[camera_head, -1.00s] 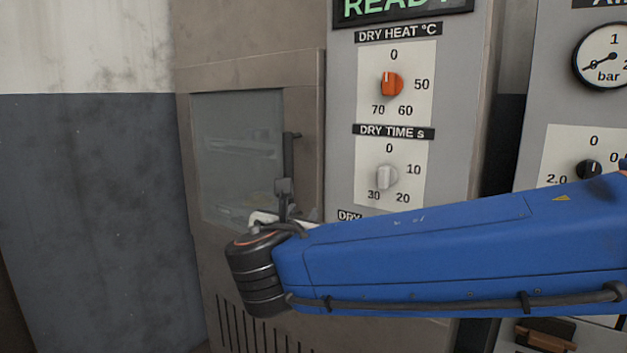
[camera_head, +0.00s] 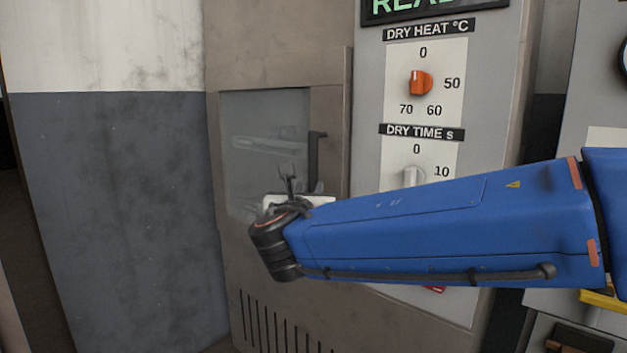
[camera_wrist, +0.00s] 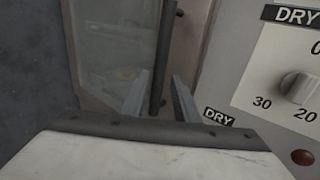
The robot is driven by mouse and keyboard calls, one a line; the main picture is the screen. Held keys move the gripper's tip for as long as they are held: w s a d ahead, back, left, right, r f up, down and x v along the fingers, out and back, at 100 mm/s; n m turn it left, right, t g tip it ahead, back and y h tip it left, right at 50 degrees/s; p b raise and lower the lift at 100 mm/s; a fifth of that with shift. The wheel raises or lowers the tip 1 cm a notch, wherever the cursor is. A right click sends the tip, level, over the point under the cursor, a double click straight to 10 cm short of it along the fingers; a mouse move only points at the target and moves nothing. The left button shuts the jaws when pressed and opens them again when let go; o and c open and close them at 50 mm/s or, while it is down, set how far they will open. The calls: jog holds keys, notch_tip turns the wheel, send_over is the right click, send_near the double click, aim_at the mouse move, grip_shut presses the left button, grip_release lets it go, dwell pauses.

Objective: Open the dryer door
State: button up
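The dryer door (camera_head: 232,150) is a grey-brown panel with a glass window (camera_head: 268,125); it looks flush with its frame. Its dark upright bar handle (camera_head: 314,158) is on the right side of the window. In the head view my gripper (camera_head: 288,172) appears just left of the handle's lower part. In the wrist view my gripper (camera_wrist: 160,90) is open, with its two grey fingers apart. The handle (camera_wrist: 164,50) shows in the gap between them there, its lower end near the fingers. I cannot tell whether either finger touches it.
The control panel (camera_head: 480,100), with an orange heat knob (camera_head: 419,83) and a pale time knob (camera_head: 413,176), stands right of the door. A dark grey and white wall (camera_head: 120,200) is on the left.

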aim_at(312, 180)
jog(key=w, duration=0.9)
jog(key=shift+w+d, duration=0.15)
jog(key=shift+d, duration=0.2)
jog(key=shift+c, duration=0.4)
grip_shut()
